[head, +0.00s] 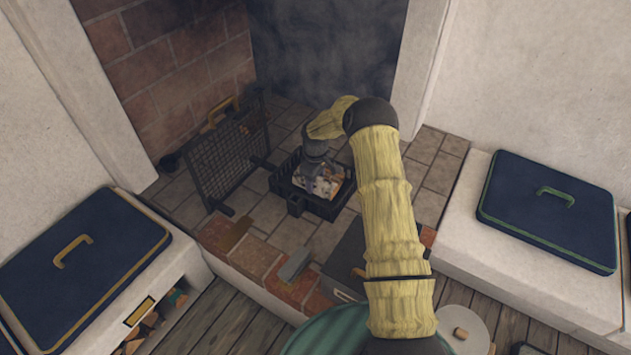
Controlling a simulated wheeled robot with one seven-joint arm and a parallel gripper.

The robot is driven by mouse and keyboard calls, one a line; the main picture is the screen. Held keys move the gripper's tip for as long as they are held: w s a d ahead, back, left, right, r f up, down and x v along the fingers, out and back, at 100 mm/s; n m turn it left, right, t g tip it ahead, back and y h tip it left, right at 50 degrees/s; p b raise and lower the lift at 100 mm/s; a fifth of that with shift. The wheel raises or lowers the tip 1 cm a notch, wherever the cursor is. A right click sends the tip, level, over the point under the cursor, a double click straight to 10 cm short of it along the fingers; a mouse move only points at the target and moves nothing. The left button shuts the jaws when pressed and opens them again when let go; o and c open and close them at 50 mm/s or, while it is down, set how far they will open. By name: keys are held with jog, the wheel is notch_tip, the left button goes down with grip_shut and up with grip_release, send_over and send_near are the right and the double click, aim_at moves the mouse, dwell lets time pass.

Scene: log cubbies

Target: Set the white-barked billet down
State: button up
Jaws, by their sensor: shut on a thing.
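My gripper (317,172) reaches down into a black fire basket (322,212) on the hearth floor. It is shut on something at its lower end. Pale, whitish and orange-brown patches (338,188) show in the basket around the fingers. I cannot tell which of them are the white-barked billet and which are ash or embers. The fingertips and most of the held thing are hidden by the gripper body. I cannot tell whether the held thing touches the basket floor.
A mesh fire screen (230,160) stands left of the basket. A brick hearth edge (252,256) lies in front, with a grey block (295,265) on it. Navy cushioned lids top the left bench (84,262) and right bench (548,208). Logs (142,335) show in the left cubby.

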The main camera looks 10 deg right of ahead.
jog(key=shift+f, duration=0.55)
jog(key=o, duration=1.1)
notch_tip(320, 180, up, 13)
jog(key=p, duration=0.3)
jog(key=shift+r, duration=0.1)
jog(key=s+r+m+t, duration=0.1)
jog(key=s+r+m, duration=0.2)
jog(key=s, duration=0.7)
jog(key=s+a+r+m, duration=0.1)
jog(key=s+r+m, duration=0.2)
jog(key=s+r, duration=0.4)
jog(key=s+r+m+t, duration=0.1)
jog(key=s+r+m, duration=0.2)
jog(key=s, duration=1.1)
jog(key=shift+s+a+r+t, duration=0.15)
jog(key=shift+s+r, duration=0.05)
jog(key=shift+r, duration=0.45)
jog(key=shift+s+a+r+t, duration=0.15)
jog(key=shift+s+r, duration=0.05)
jog(key=shift+r, duration=0.45)
